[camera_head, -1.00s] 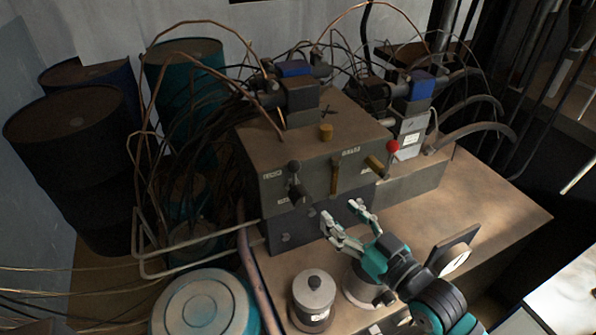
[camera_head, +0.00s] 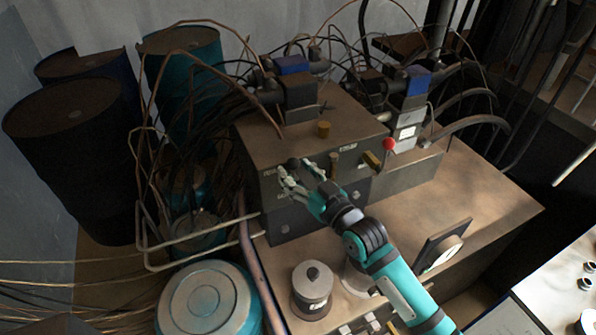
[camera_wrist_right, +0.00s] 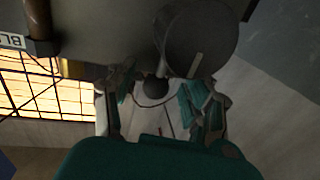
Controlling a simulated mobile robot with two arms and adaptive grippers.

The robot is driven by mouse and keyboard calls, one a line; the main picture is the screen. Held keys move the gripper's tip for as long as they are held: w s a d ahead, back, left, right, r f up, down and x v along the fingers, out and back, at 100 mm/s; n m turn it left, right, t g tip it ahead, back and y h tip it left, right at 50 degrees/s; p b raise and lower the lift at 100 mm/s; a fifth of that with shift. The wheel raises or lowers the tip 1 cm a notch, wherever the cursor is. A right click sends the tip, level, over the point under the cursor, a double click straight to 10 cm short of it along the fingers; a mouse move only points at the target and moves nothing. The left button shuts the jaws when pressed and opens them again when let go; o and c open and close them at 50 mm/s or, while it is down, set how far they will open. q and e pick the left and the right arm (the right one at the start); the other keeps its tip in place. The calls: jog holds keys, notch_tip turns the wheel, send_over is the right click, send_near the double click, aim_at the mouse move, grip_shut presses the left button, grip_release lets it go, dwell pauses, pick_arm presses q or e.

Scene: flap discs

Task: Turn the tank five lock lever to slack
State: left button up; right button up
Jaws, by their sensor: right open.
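A grey control box (camera_head: 262,150) carries a row of levers on its front. At its left is a lever with a black knob (camera_head: 293,162), now partly hidden by my right gripper (camera_head: 298,175). To its right are a brown middle lever (camera_head: 334,162) and a brass handle (camera_head: 371,159). I cannot read which label marks tank five. My right gripper is open at the black-knobbed lever. In the right wrist view, a dark rounded knob (camera_wrist_right: 200,38) looms just ahead of the open fingers (camera_wrist_right: 158,97); contact is unclear. My left gripper is not in view.
A red knob (camera_head: 389,145) stands at the box's right. A grey lidded pot (camera_head: 312,285) and a dial on a dark plate (camera_head: 443,250) sit on the bench (camera_head: 470,200). Hoses and wires crowd behind the box. Drums (camera_head: 75,150) stand at the left.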

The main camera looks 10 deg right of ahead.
grip_shut()
jog(key=shift+w, duration=0.1)
dwell(0.4)
